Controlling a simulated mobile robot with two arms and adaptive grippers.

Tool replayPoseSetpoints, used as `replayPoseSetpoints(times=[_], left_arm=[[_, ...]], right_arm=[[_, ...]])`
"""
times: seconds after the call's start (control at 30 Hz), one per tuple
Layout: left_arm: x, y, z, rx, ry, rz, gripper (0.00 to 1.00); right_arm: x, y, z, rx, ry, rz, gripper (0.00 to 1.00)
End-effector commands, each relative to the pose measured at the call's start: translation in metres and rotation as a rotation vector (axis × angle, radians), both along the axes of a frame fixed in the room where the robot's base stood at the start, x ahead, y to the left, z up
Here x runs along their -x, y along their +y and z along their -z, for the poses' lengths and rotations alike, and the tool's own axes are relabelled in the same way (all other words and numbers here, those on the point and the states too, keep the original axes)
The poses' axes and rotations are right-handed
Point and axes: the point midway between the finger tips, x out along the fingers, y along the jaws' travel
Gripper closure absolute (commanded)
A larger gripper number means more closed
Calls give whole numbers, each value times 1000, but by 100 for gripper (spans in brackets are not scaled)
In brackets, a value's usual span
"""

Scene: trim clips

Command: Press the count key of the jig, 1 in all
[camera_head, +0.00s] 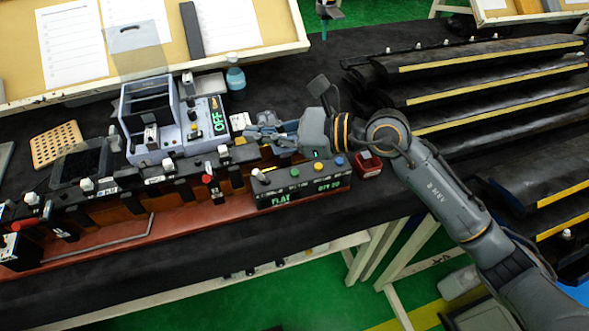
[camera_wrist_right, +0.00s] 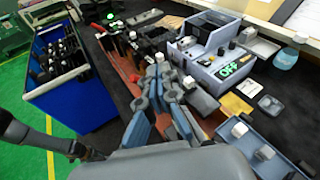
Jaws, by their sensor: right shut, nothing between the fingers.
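The jig (camera_head: 225,205) is a long red-brown fixture with clips and white knobs along it, and it also shows in the right wrist view (camera_wrist_right: 126,68). Its dark control panel (camera_head: 302,187) at the right end reads FLAT and QTY 20 in green. On the panel's top are a green button (camera_head: 295,172), a yellow button (camera_head: 318,167) and a blue button (camera_head: 339,161); their labels are too small to read. My right gripper (camera_head: 258,131) is shut and empty, behind the panel and pointing left. Its fingers show in the wrist view (camera_wrist_right: 161,78). My left gripper is not seen.
A grey-blue device (camera_head: 152,120) with a green OFF display stands behind the jig. A red block (camera_head: 367,164) sits right of the panel. A bottle (camera_head: 235,77) stands at the back. Black yellow-edged racks (camera_head: 490,90) fill the right. A blue bin (camera_wrist_right: 72,95) shows in the wrist view.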

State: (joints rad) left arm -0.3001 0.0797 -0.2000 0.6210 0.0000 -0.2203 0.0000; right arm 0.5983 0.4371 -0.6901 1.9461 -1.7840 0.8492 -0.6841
Motion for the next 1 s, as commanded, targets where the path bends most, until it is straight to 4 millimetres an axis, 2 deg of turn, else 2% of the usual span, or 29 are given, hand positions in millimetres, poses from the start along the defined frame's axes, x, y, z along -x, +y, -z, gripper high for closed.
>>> replayPoseSetpoints(times=[0.1,0.2,0.3,0.47,0.8,1.0], left_arm=[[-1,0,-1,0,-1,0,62],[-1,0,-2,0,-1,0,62],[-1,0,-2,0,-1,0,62],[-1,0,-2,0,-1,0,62],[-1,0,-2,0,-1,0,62],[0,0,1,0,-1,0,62]], right_arm=[[-17,-22,24,295,-160,-25,100],[-31,-43,38,484,-242,-29,100],[-40,-59,44,601,-287,-29,100],[-46,-70,48,670,-309,-25,100],[-46,-70,48,668,-308,-25,100],[-46,-69,57,668,-307,-26,100]])
